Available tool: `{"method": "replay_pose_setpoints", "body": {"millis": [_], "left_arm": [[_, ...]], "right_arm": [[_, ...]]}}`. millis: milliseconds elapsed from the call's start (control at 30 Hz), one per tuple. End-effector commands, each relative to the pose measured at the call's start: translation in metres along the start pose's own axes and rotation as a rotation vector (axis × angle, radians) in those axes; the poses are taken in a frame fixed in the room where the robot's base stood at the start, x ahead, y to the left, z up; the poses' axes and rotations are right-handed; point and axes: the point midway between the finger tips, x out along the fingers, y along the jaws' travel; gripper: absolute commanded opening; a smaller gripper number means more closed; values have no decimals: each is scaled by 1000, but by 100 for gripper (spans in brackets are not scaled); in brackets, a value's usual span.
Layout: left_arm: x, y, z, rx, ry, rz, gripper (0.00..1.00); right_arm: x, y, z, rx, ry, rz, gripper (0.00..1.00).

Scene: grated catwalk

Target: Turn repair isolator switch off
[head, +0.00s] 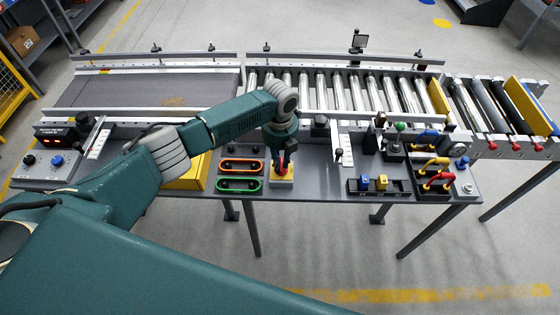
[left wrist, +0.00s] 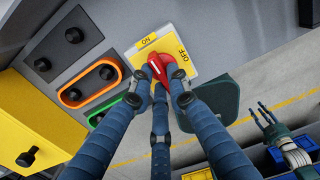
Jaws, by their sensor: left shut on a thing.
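The isolator switch is a red rotary handle (left wrist: 160,66) on a yellow plate (left wrist: 188,48), with ON and OFF lettered along the plate's edge in the left wrist view. In the head view the yellow plate (head: 283,171) sits on a small pale box at the front edge of the table. My left gripper (left wrist: 162,78) is shut on the red handle, its blue fingers around it. It comes down from above in the head view (head: 282,158). The fingers hide part of the handle, so I cannot tell exactly which mark it points to.
An orange-rimmed slot (head: 241,165) and a green-rimmed slot (head: 239,184) lie just left of the switch. A holder with blue and yellow blocks (head: 381,183) stands to the right. A roller conveyor (head: 340,92) runs behind. The floor in front is clear.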

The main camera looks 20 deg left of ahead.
Motion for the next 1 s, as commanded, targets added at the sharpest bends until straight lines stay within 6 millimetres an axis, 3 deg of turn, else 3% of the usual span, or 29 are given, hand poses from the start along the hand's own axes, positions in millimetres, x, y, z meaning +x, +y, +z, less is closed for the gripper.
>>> {"method": "replay_pose_setpoints", "body": {"millis": [467,1000], "left_arm": [[-2,0,0,-140,0,-1,0],[-3,-2,-2,-634,0,-2,0]], "right_arm": [[-6,0,-1,0,0,0,40],[-24,-1,-3,2,1,-2,40]]}}
